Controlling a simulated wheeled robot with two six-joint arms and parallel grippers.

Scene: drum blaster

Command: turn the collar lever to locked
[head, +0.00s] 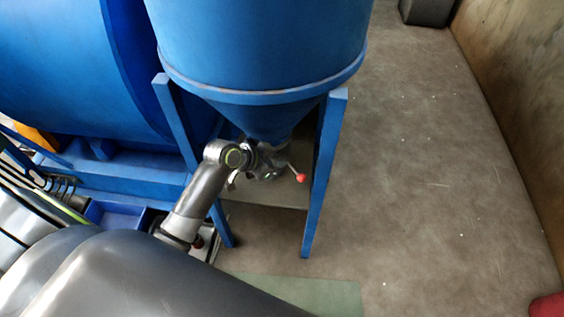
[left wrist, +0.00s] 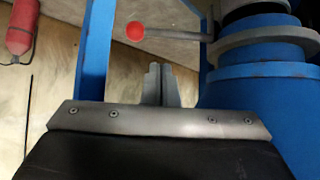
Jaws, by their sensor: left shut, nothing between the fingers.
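The collar lever (head: 292,168) is a thin rod with a red ball knob (head: 301,178), under the cone of the blue hopper (head: 262,50). In the left wrist view the lever rod (left wrist: 175,34) runs left from a grey collar (left wrist: 265,45) to the red knob (left wrist: 135,31). My left gripper (head: 258,160) is beside the collar in the head view, which partly hides it. In the left wrist view my left gripper's fingers (left wrist: 160,72) are together and empty. They appear below the rod, with a visible gap. My right gripper is not in view.
Blue hopper legs (head: 325,170) stand on both sides of the collar. A large blue drum (head: 60,60) is at the left, with a blue bin (head: 108,212) below. A red cylinder (left wrist: 20,30) hangs on the wall. The floor at the right is mostly clear.

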